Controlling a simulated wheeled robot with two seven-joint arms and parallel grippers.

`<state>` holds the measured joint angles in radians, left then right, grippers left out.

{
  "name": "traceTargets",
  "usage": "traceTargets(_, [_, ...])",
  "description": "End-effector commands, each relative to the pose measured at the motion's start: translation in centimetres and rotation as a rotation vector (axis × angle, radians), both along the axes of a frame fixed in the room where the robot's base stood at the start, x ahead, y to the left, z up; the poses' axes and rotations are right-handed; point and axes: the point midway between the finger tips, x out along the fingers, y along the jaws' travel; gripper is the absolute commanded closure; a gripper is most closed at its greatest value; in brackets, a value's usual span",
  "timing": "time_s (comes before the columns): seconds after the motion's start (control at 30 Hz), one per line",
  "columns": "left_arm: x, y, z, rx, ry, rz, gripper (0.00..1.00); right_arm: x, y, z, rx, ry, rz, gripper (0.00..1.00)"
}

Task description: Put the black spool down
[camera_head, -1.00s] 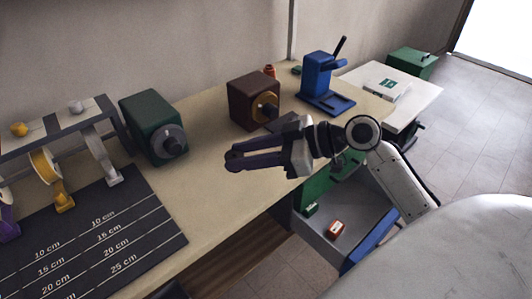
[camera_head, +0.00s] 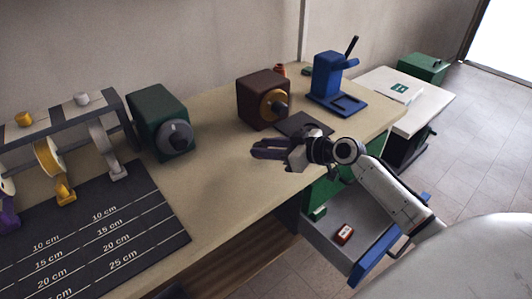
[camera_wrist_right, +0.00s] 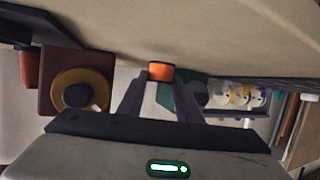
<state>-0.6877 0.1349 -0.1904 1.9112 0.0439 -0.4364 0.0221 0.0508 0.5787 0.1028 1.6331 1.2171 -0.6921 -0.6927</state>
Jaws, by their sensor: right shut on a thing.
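My right gripper (camera_head: 257,148) is above the worktable, in front of the brown machine. In the right wrist view its two dark fingers close on a small spool-like piece (camera_wrist_right: 161,71) with an orange side and a dark edge. This piece is at the fingertips, clear of the table. It is the only candidate I see for the black spool; its colour looks orange, and in the head view the fingers mostly hide it. A flat dark mat (camera_head: 303,124) lies by the brown machine (camera_head: 254,90). My left gripper is not in view.
The green machine (camera_head: 157,112), ribbon rack (camera_head: 60,127) and measuring mat (camera_head: 150,209) are at left. The blue press (camera_head: 327,78) stands at the back right. An open drawer (camera_head: 320,226) holds a red box (camera_head: 344,234). Bare tabletop (camera_head: 215,180) lies between the mat and my gripper.

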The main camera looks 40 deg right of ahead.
Motion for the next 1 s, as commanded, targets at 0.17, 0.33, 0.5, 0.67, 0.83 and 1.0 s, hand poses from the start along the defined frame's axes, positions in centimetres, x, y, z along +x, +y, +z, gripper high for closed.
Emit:
traceTargets(0.17, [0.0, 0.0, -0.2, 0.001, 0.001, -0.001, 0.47, 0.0, 0.0, -1.8, 0.001, -0.001, -0.001, 0.89])
traceTargets(0.33, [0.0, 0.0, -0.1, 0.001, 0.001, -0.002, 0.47, 0.0, 0.0, -1.8, 0.000, -0.001, 0.000, 0.89])
traceTargets(0.5, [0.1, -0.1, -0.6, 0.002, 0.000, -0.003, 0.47, 0.0, 0.0, -2.2, 0.000, -0.001, 0.000, 0.89])
traceTargets(0.67, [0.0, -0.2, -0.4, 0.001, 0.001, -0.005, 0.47, 0.0, 0.0, -2.1, 0.000, -0.001, 0.000, 0.50])
traceTargets(0.83, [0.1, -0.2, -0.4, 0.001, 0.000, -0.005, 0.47, 0.0, 0.0, -2.1, 0.000, -0.001, 0.000, 0.50])
traceTargets(1.0, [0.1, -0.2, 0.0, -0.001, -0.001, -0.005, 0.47, 0.0, 0.0, -1.7, 0.000, -0.001, 0.000, 0.50])
